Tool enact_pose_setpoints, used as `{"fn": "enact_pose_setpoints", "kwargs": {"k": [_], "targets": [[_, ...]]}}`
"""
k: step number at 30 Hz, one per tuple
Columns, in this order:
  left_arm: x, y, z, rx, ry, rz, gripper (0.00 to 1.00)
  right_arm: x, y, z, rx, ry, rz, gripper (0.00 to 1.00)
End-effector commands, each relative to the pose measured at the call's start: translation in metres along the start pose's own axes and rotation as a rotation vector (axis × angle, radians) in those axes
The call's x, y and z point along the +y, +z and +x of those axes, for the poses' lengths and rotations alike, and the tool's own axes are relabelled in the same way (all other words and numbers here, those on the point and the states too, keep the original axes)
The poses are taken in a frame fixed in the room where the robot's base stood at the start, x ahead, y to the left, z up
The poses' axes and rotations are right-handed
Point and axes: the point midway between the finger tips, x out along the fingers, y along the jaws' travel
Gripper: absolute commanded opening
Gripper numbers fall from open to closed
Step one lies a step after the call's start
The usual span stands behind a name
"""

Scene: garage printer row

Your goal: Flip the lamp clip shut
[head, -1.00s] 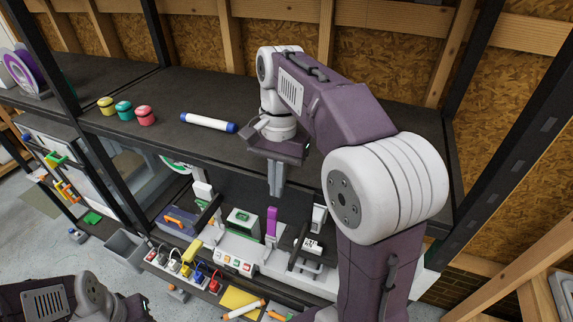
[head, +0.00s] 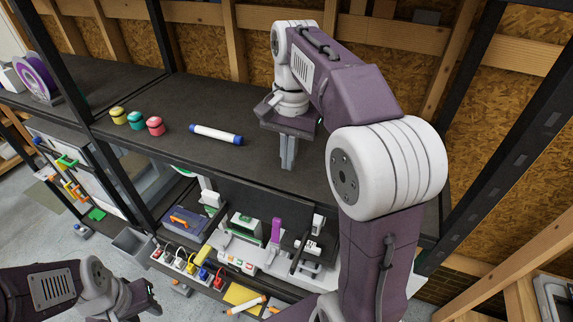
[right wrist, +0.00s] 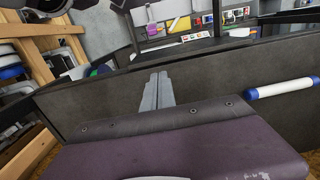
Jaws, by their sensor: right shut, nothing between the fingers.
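I cannot tell for sure which part is the lamp clip. A purple upright lever (head: 276,229) stands on the white unit below the shelf, left of a small white and black device (head: 312,240). My right gripper (head: 288,166) is shut and empty, pointing down over the dark upper shelf, right of the white-and-blue tube. Its closed fingers also show in the right wrist view (right wrist: 157,92). My left gripper (head: 148,299) is at the lower left of the head view, small and dark; its jaws cannot be made out.
The dark upper shelf (head: 240,168) carries a white-and-blue tube (head: 216,135) and yellow, teal and pink jars (head: 155,126). Below are colored switches (head: 187,263), a blue box (head: 185,222) and a yellow sheet (head: 240,294). Black uprights (head: 160,40) frame the shelf.

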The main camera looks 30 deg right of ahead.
Motion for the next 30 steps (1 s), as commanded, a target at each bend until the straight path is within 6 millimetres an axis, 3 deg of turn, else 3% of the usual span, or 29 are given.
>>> {"fn": "enact_pose_setpoints", "kwargs": {"k": [2,4,9,12,22,30], "targets": [[0.0,0.0,0.003,0.0,0.0,0.0,0.36,-0.001,0.018,-0.009,-0.087,0.005,-0.025,0.0],[0.0,0.002,0.017,0.001,0.0,0.0,0.36,-0.002,0.026,-0.001,-0.212,0.017,-0.04,0.0],[-0.001,0.004,0.043,0.0,0.0,0.0,0.36,-0.005,0.011,0.03,-0.378,0.016,-0.018,0.0],[-0.001,0.005,0.046,0.0,0.0,0.0,0.36,-0.003,0.002,0.043,-0.399,0.024,0.007,0.0],[-0.001,0.005,0.046,0.001,0.0,0.0,0.36,-0.001,0.002,0.043,-0.398,0.025,0.012,0.0],[-0.002,0.009,0.092,0.0,0.0,0.0,0.36,0.0,0.017,0.086,-0.399,0.026,0.012,0.0]]}}
